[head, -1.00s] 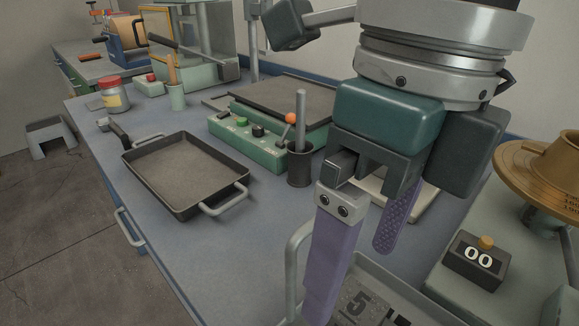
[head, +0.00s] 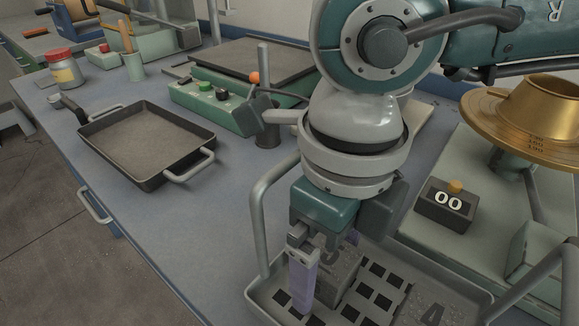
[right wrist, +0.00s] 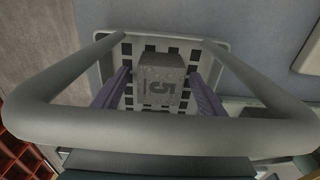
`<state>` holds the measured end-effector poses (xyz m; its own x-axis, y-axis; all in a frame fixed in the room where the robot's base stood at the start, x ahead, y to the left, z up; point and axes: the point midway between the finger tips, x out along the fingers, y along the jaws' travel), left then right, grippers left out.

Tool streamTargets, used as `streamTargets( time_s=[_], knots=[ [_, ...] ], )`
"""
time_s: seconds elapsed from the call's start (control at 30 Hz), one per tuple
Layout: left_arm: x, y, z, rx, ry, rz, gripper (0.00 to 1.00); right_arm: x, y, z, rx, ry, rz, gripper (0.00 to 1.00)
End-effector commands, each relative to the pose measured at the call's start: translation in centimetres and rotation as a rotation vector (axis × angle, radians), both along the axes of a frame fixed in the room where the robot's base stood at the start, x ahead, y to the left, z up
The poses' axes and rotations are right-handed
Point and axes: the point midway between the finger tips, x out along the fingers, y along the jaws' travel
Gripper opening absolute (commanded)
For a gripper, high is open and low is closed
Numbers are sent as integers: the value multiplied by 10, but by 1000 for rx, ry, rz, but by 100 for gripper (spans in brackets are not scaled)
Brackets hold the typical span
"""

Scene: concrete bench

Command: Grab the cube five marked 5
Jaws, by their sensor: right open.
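The cube marked 5 (right wrist: 162,78) is a grey speckled block. It sits in a grey tray (head: 264,304) with a slotted floor and raised tube handles. In the head view the cube (head: 338,285) is partly hidden behind my right gripper. My right gripper (right wrist: 160,84) is open, its purple fingers on either side of the cube. Gaps show between the fingers and the cube in the right wrist view. In the head view this gripper (head: 326,272) points down into the tray. My left gripper is not in view.
A cube marked 4 (head: 432,313) is at the tray's front right. A tray handle (head: 258,215) rises left of my gripper. A black pan (head: 150,140) and a green hot plate (head: 215,105) stand farther back. A green scale with a brass pan (head: 505,115) is right.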

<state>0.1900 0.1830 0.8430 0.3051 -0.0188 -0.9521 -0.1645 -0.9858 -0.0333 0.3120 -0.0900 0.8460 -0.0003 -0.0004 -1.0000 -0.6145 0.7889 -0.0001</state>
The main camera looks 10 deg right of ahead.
Motion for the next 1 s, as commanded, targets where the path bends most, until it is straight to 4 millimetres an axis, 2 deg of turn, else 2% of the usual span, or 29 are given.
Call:
streamTargets(
  time_s=[0.1,0.9,0.97,1.0],
  knots=[
    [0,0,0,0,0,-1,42,0,0,0,0,0,0,96],
    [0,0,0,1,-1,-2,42,0,0,1,0,0,0,6],
    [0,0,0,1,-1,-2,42,0,0,1,0,0,0,0],
    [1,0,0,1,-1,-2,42,0,0,1,0,0,0,0]
  ],
)
